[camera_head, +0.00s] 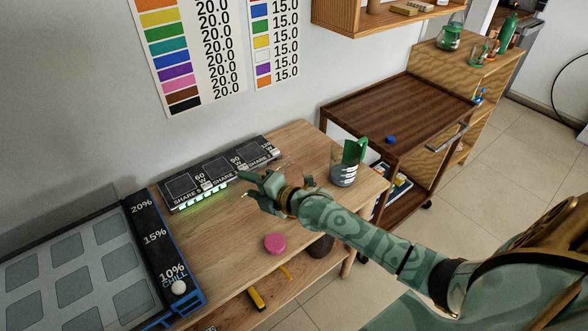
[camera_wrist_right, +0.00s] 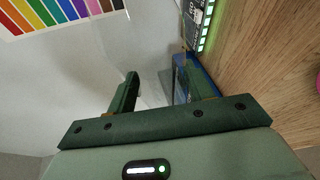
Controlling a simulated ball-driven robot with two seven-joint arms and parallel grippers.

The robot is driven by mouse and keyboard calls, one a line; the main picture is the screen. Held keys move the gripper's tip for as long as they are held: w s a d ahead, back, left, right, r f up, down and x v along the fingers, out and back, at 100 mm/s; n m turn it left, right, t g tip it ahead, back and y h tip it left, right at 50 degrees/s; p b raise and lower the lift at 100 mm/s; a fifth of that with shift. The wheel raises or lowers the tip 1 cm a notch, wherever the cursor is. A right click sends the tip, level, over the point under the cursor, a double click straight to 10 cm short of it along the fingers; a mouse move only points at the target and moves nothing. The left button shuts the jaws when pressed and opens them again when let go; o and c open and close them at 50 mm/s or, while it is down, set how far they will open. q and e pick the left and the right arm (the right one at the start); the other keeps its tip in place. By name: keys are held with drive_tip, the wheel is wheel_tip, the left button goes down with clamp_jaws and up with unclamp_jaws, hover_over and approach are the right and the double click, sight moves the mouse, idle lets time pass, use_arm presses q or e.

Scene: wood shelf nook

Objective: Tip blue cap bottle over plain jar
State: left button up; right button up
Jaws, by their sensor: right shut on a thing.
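My right gripper (camera_head: 254,194) is over the wooden table, in front of the black label strip. In the right wrist view its two green fingers (camera_wrist_right: 158,88) stand apart, with a faint clear thing (camera_wrist_right: 155,92) between them. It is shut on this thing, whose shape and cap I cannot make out. A faint clear outline (camera_head: 292,171) shows just behind the hand; it may be a glass jar. A clear jar with grey markings (camera_head: 344,172) and a green piece stands near the table's right edge. A small blue cap-like piece (camera_head: 391,139) lies on the brown cart. My left gripper is not in view.
The wooden table (camera_head: 225,262) is bare in front, apart from a pink round lid (camera_head: 275,244). A blue-edged tray (camera_head: 190,290) with a white ball is at the left. The black strip (camera_head: 219,172) runs along the wall. The cart (camera_head: 400,110) stands at the right.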

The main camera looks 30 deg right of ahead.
drive_tip(key=shift+a+f+n, duration=0.1)
drive_tip(key=shift+f+n, duration=0.2)
drive_tip(key=f+n+h+p, duration=0.1)
drive_tip(key=n+p, duration=0.1)
drive_tip(key=p, duration=0.1)
drive_tip(key=shift+g+h, duration=0.3)
drive_tip(key=shift+h, duration=0.1)
drive_tip(key=shift+d+f+n+h, duration=0.15)
drive_tip(key=shift+d+f+n, duration=0.05)
drive_tip(key=shift+f, duration=0.25)
drive_tip(key=shift+d+f+n+h, duration=0.15)
drive_tip(key=shift+f+n, duration=0.05)
drive_tip(key=shift+f, duration=0.25)
drive_tip(key=f+n+h+b, duration=0.1)
drive_tip(key=f, duration=0.1)
drive_tip(key=d+f+n+h+b, duration=0.1)
drive_tip(key=f+n, duration=0.1)
drive_tip(key=d+f+n+h+b, duration=0.1)
drive_tip(key=f, duration=0.2)
drive_tip(key=shift+w+f+n+g+h+b, duration=0.1)
drive_tip(key=shift+w+n+g+h+b, duration=0.05)
drive_tip(key=shift+n+g+h+b, duration=0.2)
drive_tip(key=shift+d+f+n+h, duration=0.15)
drive_tip(key=shift+d+n+h, duration=0.05)
drive_tip(key=shift+n+h, duration=0.65)
drive_tip(key=shift+d+f+n+h+b, duration=0.15)
drive_tip(key=shift+f+n+h+b, duration=0.15)
drive_tip(key=shift+f+n, duration=0.1)
drive_tip(key=shift+r, duration=0.1)
